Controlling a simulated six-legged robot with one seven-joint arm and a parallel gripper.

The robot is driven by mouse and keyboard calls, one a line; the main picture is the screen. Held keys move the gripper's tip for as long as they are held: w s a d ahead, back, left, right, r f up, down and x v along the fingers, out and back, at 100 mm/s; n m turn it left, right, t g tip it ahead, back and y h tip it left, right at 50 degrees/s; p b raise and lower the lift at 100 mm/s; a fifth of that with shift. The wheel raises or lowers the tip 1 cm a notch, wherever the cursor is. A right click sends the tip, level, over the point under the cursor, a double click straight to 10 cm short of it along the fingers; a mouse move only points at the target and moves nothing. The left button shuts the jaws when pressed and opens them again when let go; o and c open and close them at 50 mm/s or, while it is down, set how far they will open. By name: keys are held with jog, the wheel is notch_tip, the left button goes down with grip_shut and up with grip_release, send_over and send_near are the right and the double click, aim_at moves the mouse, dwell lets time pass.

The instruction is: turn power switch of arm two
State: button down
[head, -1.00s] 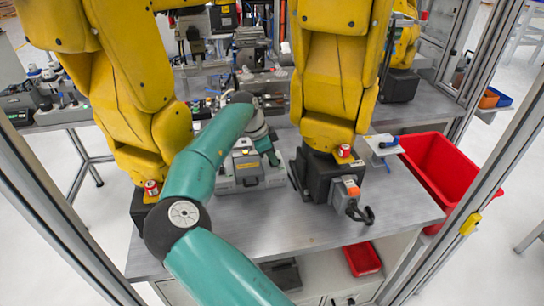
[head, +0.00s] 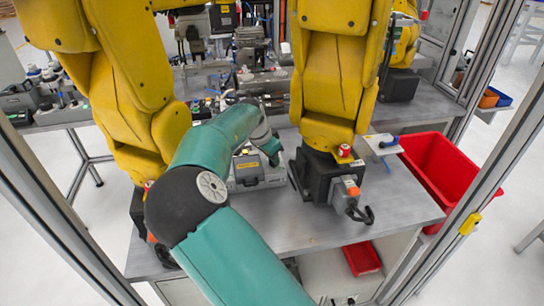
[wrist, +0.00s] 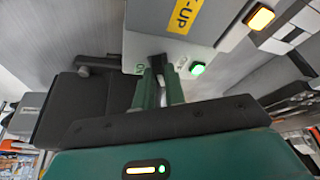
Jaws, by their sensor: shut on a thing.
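The power switch is a small black knob (wrist: 158,57) on a pale grey panel (wrist: 133,45) in the wrist view. My gripper (wrist: 160,76) has its two green fingers closed around this knob, which hides most of it. Green lettering and a lit green button (wrist: 197,69) are beside it. In the head view a grey control box (head: 255,180) sits on the table between two yellow arms, the left one (head: 145,115) and the right one (head: 332,85). My gripper is at this box, partly hidden behind my green arm.
The grey table (head: 300,228) has free room in front. A red bin (head: 440,175) is at the right. Metal frame posts (head: 480,165) stand on both sides.

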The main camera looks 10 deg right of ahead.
jog(key=n+t+y, duration=0.1)
jog(key=n, duration=0.5)
jog(key=shift+s+d+r+t+y, duration=0.1)
jog(key=shift+d+t+y, duration=0.1)
jog(key=shift+t+y, duration=0.2)
jog(key=n, duration=0.2)
jog(key=n+y, duration=0.1)
jog(key=n, duration=0.1)
jog(key=shift+n+t+y, duration=0.3)
jog(key=c, duration=1.5)
grip_release()
jog(key=shift+o, duration=0.2)
jog(key=v, duration=1.3)
jog(key=shift+s+r, duration=0.15)
jog(key=shift+r, duration=0.2)
